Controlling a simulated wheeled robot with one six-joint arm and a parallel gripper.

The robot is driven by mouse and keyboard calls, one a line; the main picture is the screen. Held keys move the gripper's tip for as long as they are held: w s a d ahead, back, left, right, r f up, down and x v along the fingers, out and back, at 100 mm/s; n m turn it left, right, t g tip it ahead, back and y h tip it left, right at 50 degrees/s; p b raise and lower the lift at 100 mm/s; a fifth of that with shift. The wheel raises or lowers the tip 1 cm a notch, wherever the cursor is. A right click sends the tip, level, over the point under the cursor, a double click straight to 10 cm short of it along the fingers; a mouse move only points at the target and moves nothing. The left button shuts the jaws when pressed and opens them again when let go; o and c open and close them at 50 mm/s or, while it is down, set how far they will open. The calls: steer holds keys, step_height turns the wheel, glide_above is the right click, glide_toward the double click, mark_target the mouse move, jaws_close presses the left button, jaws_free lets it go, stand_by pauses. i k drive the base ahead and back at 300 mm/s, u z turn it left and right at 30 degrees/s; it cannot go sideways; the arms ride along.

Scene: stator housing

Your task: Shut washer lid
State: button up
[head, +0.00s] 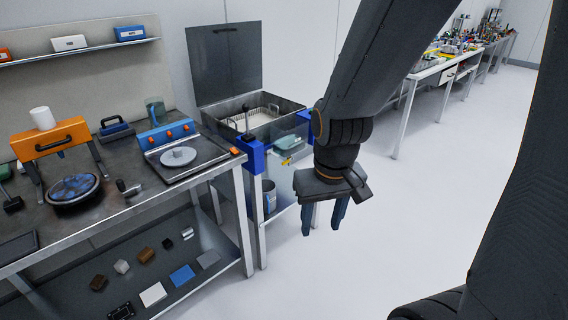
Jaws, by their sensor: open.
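The washer (266,119) is an open metal basin on a stand beyond the workbench, with a pale tray or basket inside. Its dark grey lid (226,62) stands upright at the back of the basin, raised and open. My gripper (324,228) hangs pointing down in front and to the right of the washer, apart from it. Its two blue-grey fingers are apart with nothing between them. My arm covers part of the room behind and may hide the washer's right edge.
The workbench (100,195) at left holds an orange press frame (50,140), a blue-fronted device (167,135) and a dark round part (73,190). Blue brackets (257,158) stand at the washer's front corner. A cluttered table (432,66) is at the back right. The floor at right is clear.

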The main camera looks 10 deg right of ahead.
mark_target(225, 59)
steer(key=z, duration=0.75)
steer(key=i, duration=1.7)
steer(key=z, duration=0.7)
steer(key=i, duration=1.75)
steer(key=u, duration=0.4)
steer(key=i, duration=1.05)
steer(key=u, duration=1.55)
steer(key=i, duration=0.85)
steer(key=u, duration=0.85)
